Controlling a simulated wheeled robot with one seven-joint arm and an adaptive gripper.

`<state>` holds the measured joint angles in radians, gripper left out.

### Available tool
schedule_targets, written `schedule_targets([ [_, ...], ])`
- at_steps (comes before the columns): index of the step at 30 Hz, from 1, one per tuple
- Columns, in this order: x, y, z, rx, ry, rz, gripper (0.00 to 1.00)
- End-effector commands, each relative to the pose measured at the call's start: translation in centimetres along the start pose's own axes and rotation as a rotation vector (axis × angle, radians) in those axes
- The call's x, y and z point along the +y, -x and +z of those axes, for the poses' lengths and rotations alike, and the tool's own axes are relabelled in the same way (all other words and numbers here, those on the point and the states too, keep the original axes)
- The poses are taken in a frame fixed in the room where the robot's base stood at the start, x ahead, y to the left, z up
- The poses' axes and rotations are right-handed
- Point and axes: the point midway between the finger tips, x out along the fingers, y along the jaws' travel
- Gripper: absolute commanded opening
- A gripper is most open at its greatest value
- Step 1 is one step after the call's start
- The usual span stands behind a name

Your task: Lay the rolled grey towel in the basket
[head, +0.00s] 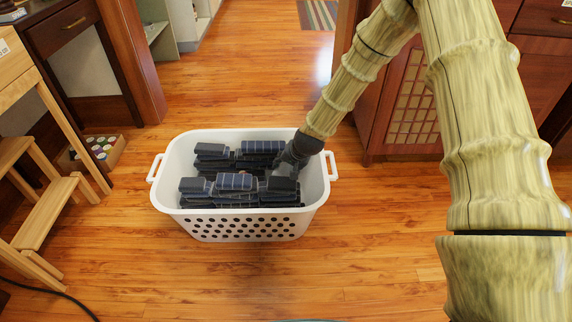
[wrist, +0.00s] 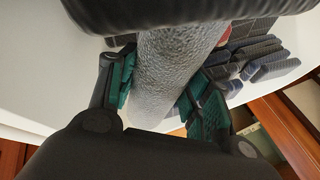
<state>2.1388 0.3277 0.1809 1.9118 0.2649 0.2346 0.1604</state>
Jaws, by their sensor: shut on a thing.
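The rolled grey towel (wrist: 172,62) is a rough light-grey cylinder between the green-padded fingers of my gripper (wrist: 160,95) in the wrist view. My gripper is shut on it. In the head view my gripper (head: 290,157) reaches down inside the right end of the white basket (head: 245,228), below the rim. The towel is mostly hidden there behind my gripper and the basket's contents. Whether it touches the basket floor or wall, I cannot tell.
Several folded dark checked cloths (head: 232,183) fill the left and middle of the basket; they also show in the wrist view (wrist: 265,55). A wooden step stool (head: 45,215) and a box of jars (head: 98,150) stand left. A cabinet (head: 410,110) stands right. Floor in front is clear.

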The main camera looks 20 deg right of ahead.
Motion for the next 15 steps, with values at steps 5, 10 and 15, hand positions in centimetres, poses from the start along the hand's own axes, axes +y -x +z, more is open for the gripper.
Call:
schedule_targets([
  [5, 0.4, -0.8, 0.3, -0.001, 0.000, 0.000, 0.20],
  [10, 0.7, -1.5, 0.5, -0.001, 0.000, 0.000, 0.20],
  [15, 1.0, -2.1, 0.6, 0.000, 0.000, 0.000, 0.20],
])
